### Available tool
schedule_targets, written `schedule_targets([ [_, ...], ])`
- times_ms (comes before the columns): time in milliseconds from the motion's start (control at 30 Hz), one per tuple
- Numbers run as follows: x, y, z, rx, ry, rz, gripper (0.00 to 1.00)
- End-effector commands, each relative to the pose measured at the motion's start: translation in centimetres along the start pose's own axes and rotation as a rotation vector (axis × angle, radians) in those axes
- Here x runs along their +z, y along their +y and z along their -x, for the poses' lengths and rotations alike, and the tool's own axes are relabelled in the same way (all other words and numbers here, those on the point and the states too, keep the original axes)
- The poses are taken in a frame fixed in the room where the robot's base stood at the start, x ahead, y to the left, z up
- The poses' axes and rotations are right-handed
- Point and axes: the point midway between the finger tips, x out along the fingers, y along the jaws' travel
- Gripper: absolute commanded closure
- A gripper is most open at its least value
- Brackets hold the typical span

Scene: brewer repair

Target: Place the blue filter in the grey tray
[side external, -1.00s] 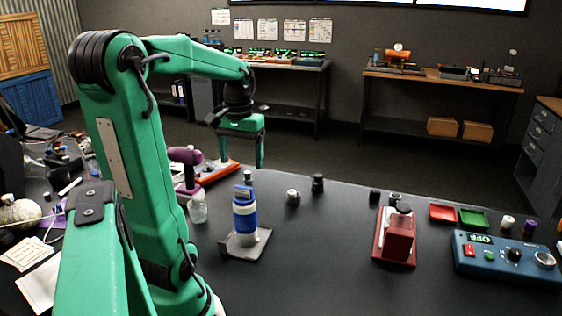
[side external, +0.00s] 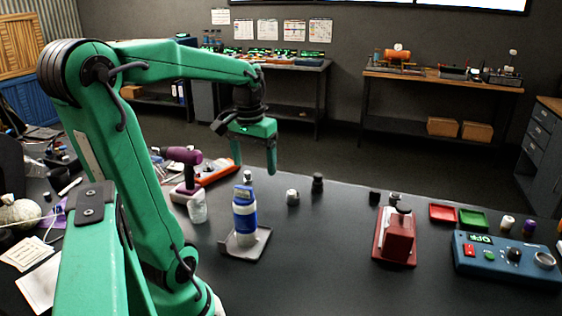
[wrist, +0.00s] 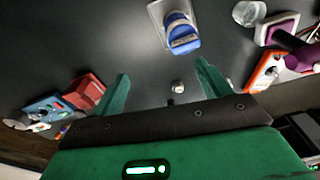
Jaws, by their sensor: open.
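A blue-and-white cylinder (side external: 245,217) stands upright on a flat grey tray-like plate (side external: 264,236) on the dark bench. The same cylinder (wrist: 182,38) and plate (wrist: 155,10) show at the top of the wrist view. A small dark blue cylinder (side external: 529,228) stands at the far right; I cannot tell for sure which of the two is the blue filter. My gripper (side external: 254,168) is open and empty, fingers pointing down, above the bench and apart from the cylinder.
A white-topped knob (side external: 292,197) and a black one (side external: 318,183) stand behind the plate. A red press-like block (side external: 395,238), red tray (side external: 442,213), green tray (side external: 473,219) and blue control box (side external: 508,262) are right. A purple-handled tool (side external: 184,157) is left.

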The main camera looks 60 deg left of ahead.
Motion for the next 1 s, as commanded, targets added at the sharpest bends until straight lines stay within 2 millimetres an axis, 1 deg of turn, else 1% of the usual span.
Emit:
schedule_targets([
  [33,0.6,1.4,0.2,0.005,0.028,-0.047,0.23],
  [200,2.8,5.4,0.5,0.029,0.121,-0.195,0.23],
  [400,6.0,9.4,0.7,0.077,0.232,-0.369,0.23],
  [500,7.7,11.1,0.6,0.107,0.283,-0.452,0.23],
  [600,9.2,12.3,0.5,0.137,0.327,-0.522,0.23],
  [733,10.6,13.3,0.3,0.168,0.366,-0.584,0.23],
  [833,11.1,13.7,0.3,0.182,0.384,-0.609,0.23],
  [1000,11.4,13.8,0.2,0.187,0.389,-0.62,0.23],
])
